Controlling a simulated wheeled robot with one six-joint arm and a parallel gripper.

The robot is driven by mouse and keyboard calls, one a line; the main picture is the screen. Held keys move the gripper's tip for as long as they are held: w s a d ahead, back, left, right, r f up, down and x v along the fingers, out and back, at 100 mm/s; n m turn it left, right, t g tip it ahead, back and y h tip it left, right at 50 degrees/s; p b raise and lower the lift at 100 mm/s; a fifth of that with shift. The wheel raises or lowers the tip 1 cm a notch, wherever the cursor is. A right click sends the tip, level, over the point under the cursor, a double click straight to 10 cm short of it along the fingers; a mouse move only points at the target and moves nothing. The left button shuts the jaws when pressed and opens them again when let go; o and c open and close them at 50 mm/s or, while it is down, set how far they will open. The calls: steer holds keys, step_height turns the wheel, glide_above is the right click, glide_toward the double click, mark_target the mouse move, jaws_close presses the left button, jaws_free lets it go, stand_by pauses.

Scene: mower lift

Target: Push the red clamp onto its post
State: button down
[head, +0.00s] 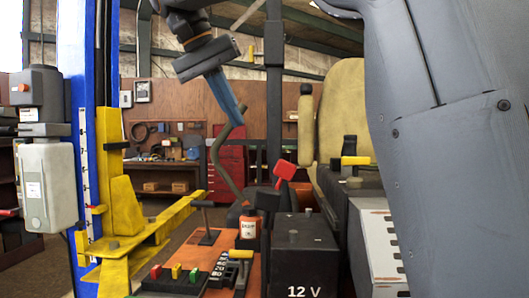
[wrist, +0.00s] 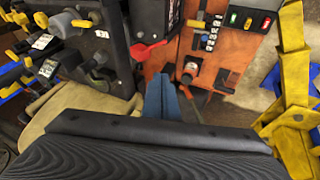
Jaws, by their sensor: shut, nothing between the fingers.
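The red clamp (head: 285,170) shows in the head view as a tilted red piece above the black 12 V battery (head: 303,250), with a dark part below it. In the wrist view the red clamp (wrist: 146,53) lies near one end of the battery (wrist: 155,18). I cannot make out its post, or whether the clamp touches it. My gripper (head: 240,121) is shut and empty, with blue fingers pointing down, above and left of the clamp in the head view. In the wrist view the fingertips (wrist: 161,77) appear just below the clamp.
An orange deck (head: 255,270) carries a switch panel (head: 175,277), black levers and a small orange bottle (head: 249,227). A yellow lift arm (head: 150,235) on a blue post (head: 75,130) stands left. A yellow seat (head: 343,105) is behind. Open air surrounds my gripper.

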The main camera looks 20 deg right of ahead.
steer(key=d+f+p, duration=0.2)
steer(key=d+f, duration=0.5)
steer(key=f, duration=0.1)
steer(key=shift+f, duration=0.35)
steer(key=shift+d, duration=0.1)
steer(key=shift+d, duration=0.1)
